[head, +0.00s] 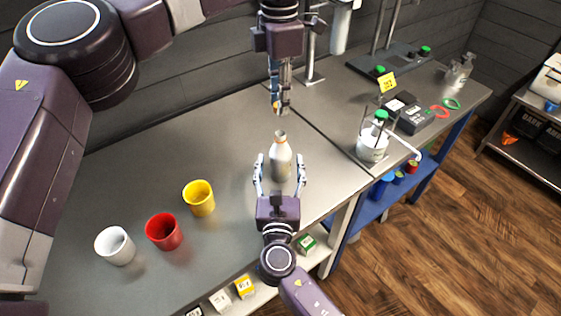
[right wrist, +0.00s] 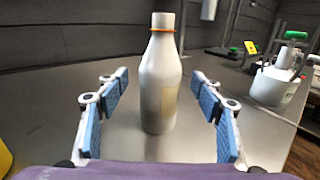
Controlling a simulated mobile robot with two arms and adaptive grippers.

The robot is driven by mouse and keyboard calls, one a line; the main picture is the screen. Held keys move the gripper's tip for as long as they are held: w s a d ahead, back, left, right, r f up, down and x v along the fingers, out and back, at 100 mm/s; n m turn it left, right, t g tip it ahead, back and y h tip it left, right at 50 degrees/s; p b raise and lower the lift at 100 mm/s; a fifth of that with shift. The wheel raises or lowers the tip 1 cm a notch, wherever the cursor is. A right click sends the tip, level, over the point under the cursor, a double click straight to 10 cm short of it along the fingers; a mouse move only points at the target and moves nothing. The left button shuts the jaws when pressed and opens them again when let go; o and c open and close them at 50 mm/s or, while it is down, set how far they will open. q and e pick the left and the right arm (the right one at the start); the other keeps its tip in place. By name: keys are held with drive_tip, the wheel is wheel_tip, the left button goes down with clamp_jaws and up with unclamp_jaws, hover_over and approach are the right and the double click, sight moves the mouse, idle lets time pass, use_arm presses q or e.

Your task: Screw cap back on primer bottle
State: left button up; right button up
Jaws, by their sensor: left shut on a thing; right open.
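The primer bottle (head: 280,160), white with a tan label and an orange ring at its neck, stands upright on the grey bench. It also stands in the middle of the right wrist view (right wrist: 160,85). My right gripper (head: 280,178) is open, its blue-padded fingers on either side of the bottle and apart from it. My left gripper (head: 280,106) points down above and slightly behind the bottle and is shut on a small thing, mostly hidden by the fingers. I cannot clearly tell whether it is the cap.
White (head: 115,246), red (head: 164,232) and yellow (head: 199,198) cups stand at left on the bench. A white tub (head: 372,147) with a green-topped item stands at right, near a dark device (head: 412,117). Bench between cups and bottle is clear.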

sight(281, 153)
drive_tip(key=shift+w, duration=2)
clamp_jaws()
use_arm(q)
drive_tip(key=shift+f, duration=2.45)
